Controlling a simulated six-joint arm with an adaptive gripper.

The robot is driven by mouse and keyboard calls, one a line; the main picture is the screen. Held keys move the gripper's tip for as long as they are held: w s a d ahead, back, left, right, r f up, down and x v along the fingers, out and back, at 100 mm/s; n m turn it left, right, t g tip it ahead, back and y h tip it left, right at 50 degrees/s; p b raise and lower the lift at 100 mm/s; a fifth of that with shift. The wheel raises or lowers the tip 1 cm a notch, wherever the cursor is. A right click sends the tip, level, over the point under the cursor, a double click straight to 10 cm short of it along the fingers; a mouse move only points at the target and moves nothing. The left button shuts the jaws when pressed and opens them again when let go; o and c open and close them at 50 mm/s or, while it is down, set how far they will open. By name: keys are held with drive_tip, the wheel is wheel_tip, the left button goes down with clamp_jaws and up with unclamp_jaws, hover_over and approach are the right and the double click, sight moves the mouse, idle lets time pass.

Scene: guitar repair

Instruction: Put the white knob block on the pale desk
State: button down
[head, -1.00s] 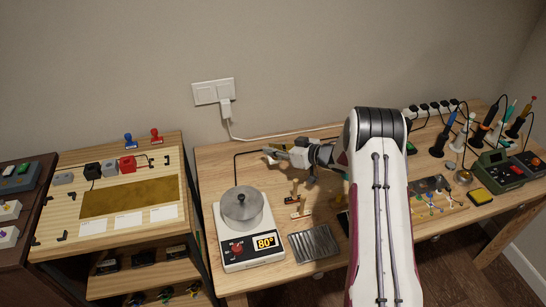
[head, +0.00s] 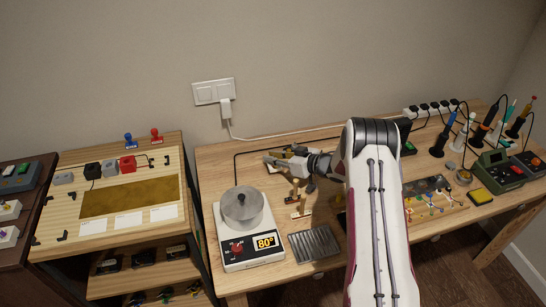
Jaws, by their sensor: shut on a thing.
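Two small white blocks sit on the dark unit at the far left, an upper one (head: 9,210) and a lower one (head: 8,238). Each has a small darker detail, too small to tell which has a knob. The pale desk (head: 48,205) at left carries a brown mat and small parts. My gripper (head: 268,161) is far to the right of both blocks, near the back of the wooden bench (head: 212,165). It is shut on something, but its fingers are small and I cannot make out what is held.
A white hot plate (head: 252,255) with a metal pot (head: 242,206) stands left of my arm. Small brass-coloured pieces (head: 300,213) and a ribbed metal tray (head: 315,243) are near it. Red (head: 127,164) and black (head: 92,170) blocks stand on the pale desk.

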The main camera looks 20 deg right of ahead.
drive_tip(key=shift+f, duration=0.45)
drive_tip(key=c, duration=2)
unclamp_jaws()
drive_tip(key=shift+o, duration=0.2)
drive_tip(key=shift+r, duration=0.1)
drive_tip(key=shift+s+d+r, duration=0.1)
drive_tip(key=shift+r, duration=0.5)
drive_tip(key=v, duration=1.1)
drive_tip(key=shift+s+d+r, duration=0.15)
drive_tip(key=shift+s, duration=0.1)
